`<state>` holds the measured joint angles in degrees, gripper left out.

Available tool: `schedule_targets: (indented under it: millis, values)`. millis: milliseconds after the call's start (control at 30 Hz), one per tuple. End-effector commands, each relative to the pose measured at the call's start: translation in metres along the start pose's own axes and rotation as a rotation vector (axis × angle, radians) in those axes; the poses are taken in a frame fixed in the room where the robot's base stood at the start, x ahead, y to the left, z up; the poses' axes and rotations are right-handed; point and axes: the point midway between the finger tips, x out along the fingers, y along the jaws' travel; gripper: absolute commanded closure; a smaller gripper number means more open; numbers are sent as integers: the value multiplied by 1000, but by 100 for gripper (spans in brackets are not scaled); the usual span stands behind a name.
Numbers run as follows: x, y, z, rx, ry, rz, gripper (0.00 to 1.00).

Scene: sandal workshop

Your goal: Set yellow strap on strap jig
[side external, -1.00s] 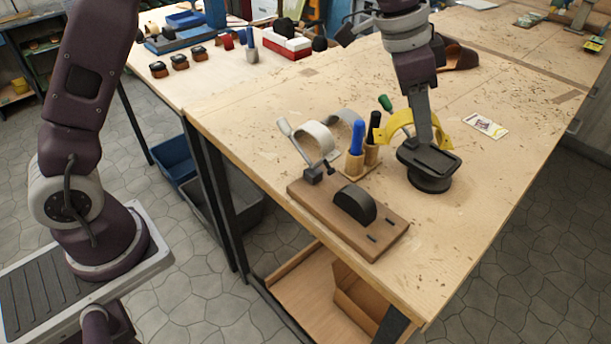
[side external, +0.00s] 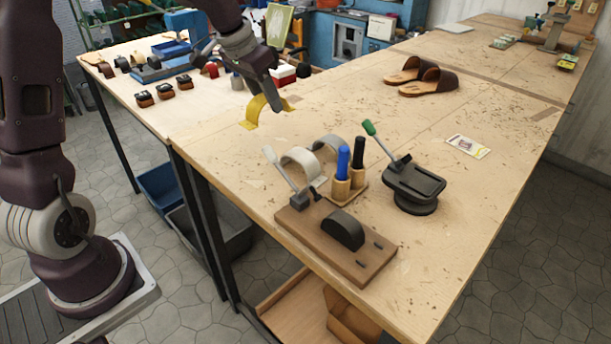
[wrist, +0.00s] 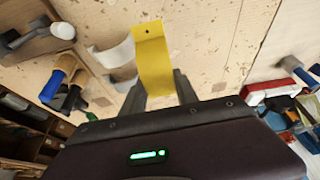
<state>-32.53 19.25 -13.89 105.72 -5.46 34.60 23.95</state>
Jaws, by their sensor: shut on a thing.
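The yellow strap (side external: 255,109) is a curved band, held in my gripper (side external: 274,92) toward the back left of the bench. In the wrist view the strap (wrist: 153,55) stands out between the two fingers, with a small hole near its far end. My gripper (wrist: 160,90) is shut on it. How high the strap is above the bench I cannot tell. The strap jig (side external: 335,243) is a brown board with a black half-round form (side external: 344,230) and a lever clamp (side external: 284,172). It lies at the near edge, well apart from the strap. The form is bare.
Two pale straps (side external: 300,161) and a wooden holder with blue and black-handled tools (side external: 343,164) stand just behind the jig. A black swivel stand (side external: 413,186) with a green-handled lever is to their right. Brown sandals (side external: 421,80) lie farther back.

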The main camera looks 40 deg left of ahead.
Motion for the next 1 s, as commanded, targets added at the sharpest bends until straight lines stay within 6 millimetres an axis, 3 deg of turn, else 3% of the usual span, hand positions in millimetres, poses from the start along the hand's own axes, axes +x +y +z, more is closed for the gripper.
schedule_targets:
  millis: [100, 533, 933, 967, 1000]
  values:
    - [6, -12, 11, 0, -1, 0, 100]
    - [86, -12, 45, 3, -1, 0, 100]
    - [95, -12, 47, 4, 3, -2, 100]
    - [94, -12, 47, 4, 3, -2, 59]
    - [94, -12, 47, 4, 3, -2, 51]
